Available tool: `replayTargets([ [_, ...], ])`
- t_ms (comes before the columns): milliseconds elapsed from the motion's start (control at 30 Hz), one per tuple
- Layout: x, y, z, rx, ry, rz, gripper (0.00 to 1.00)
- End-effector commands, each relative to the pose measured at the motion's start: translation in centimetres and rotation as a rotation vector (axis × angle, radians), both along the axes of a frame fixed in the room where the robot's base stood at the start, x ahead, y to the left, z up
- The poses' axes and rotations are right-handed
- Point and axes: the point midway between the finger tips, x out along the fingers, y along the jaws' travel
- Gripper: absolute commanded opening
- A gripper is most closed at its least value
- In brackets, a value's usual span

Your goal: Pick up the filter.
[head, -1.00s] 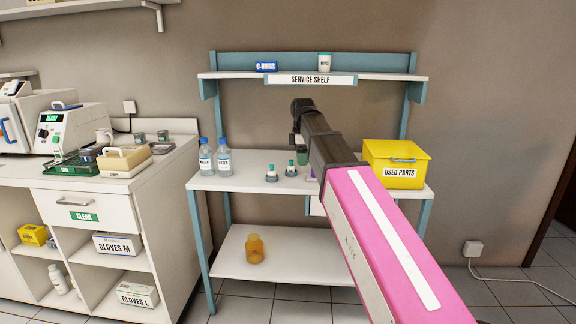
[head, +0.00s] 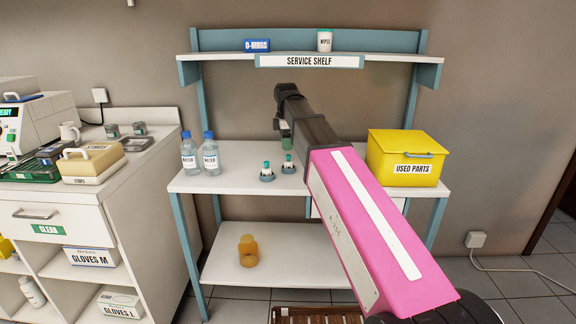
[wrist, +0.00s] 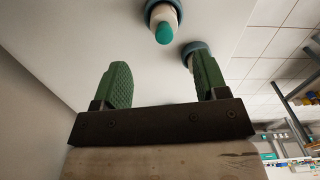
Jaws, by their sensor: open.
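Two small look-alike pieces stand on the service shelf's worktop, each with a teal tip, a white body and a grey-blue ring base: a left piece (head: 267,172) and a right piece (head: 288,164). I cannot tell for sure which thing is the filter. My gripper (head: 284,135) is near the right piece in the head view, its fingers partly hidden by my arm. In the wrist view my gripper (wrist: 163,72) has its green fingers wide apart with nothing between them. One piece (wrist: 164,22) shows beyond the gap; the other (wrist: 194,52) is partly behind the right finger.
Two water bottles (head: 210,153) stand left on the worktop (head: 230,182). A yellow used parts box (head: 406,158) stands right. An upper shelf (head: 220,56) holds an O-rings box (head: 257,45) and a white jar (head: 324,41). An orange bottle (head: 248,251) is on the lower shelf.

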Motion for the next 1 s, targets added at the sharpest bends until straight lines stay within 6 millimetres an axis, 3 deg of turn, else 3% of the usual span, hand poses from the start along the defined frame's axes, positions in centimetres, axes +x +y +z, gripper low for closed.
replayTargets([
  [100,-0.1,0.0,-1.5,0.0,0.0,0.0,0.67],
  [367,-0.3,-0.3,-3.1,0.0,0.001,-0.001,0.67],
  [633,-0.5,-0.7,-6.6,0.0,0.0,0.0,0.67],
  [900,-0.5,-0.7,-7.1,0.0,-0.001,0.0,0.67],
  [933,-0.5,-0.7,-7.1,0.0,-0.001,0.0,0.63],
  [1000,-0.5,-0.7,-7.1,0.0,-0.001,0.0,0.41],
])
